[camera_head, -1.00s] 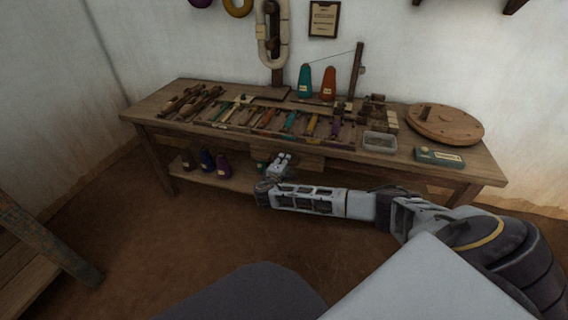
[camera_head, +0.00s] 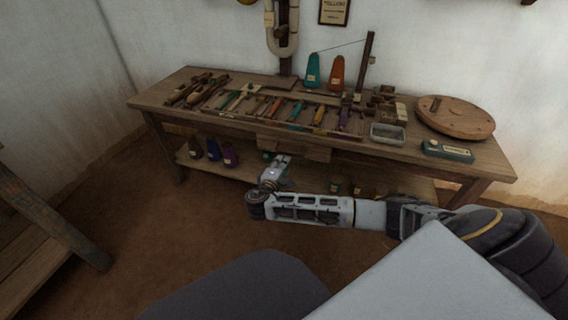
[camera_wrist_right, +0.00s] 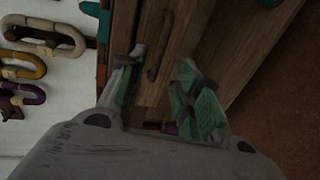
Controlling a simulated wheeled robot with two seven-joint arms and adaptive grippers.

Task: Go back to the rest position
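My right arm comes in from the right in the head view. My right gripper (camera_head: 272,172) is in front of the table's front edge, by the lower shelf. In the right wrist view the right gripper (camera_wrist_right: 160,90) has its two green-padded fingers apart, with nothing between them. A wooden surface with a dark handle-like bar (camera_wrist_right: 160,45) shows beyond the fingers. My left gripper does not show in the head view.
A wooden work table (camera_head: 160,97) stands along the wall with several tools, cones and a round wooden disc (camera_head: 455,117). Dark bottles (camera_head: 230,154) stand on its lower shelf. A wooden frame (camera_head: 50,220) is at the left. The brown floor between is clear.

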